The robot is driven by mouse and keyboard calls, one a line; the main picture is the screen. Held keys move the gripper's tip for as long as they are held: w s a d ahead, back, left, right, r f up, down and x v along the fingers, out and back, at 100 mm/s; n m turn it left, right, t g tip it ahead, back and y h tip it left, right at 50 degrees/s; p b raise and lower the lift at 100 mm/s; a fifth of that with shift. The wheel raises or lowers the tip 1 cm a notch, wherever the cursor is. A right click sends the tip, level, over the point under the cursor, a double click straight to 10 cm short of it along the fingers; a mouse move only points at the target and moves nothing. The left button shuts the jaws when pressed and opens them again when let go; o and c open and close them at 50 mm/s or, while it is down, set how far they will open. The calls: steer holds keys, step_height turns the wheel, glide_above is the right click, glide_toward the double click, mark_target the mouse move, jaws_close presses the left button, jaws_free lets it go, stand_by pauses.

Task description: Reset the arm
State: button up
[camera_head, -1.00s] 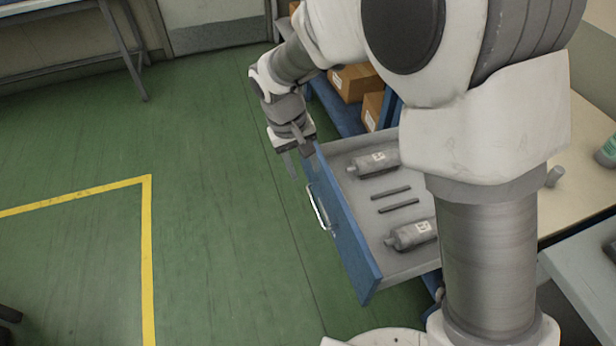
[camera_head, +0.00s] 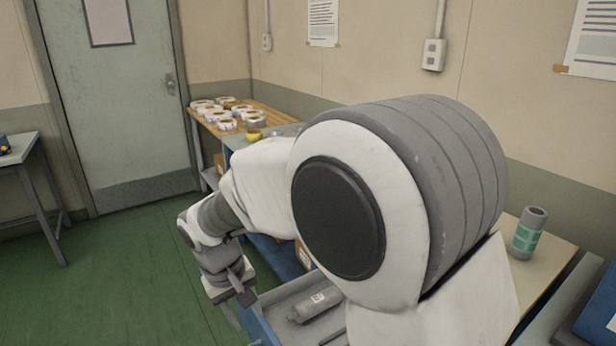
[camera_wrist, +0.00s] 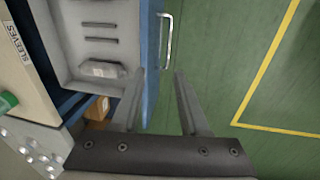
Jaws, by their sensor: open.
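My gripper (camera_wrist: 160,103) is open in the wrist view, its two fingers apart with nothing between them. It hangs above the floor beside the blue front of an open drawer (camera_wrist: 152,55), whose handle (camera_wrist: 167,35) shows beyond the fingertips. In the head view my gripper (camera_head: 246,296) is at the lower left of my arm, close to the drawer's (camera_head: 268,333) edge. My arm covers much of the drawer and bench in the head view.
A back table (camera_head: 262,115) carries several label rolls and a yellow item. A green-labelled cylinder (camera_head: 528,233) stands on the bench at right. A grey door (camera_head: 125,120) and open green floor (camera_head: 120,290) lie to the left.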

steer(key=s+d+r+m+t+y, duration=0.1)
steer(key=s+d+r+m, duration=0.1)
steer(key=d+r, duration=0.55)
steer(key=s+d+r+m+t, duration=0.15)
steer(key=d+r, duration=0.25)
steer(key=d, duration=0.6)
steer(key=s+d+r+m+t, duration=0.2)
steer(key=s+d+r+m, duration=0.1)
steer(key=s+d, duration=0.75)
step_height(320, 180, up, 12)
steer(key=p, duration=1.2)
steer(key=shift+d+f+m, duration=0.1)
steer(key=shift+d+m, duration=0.05)
steer(key=shift+m, duration=0.1)
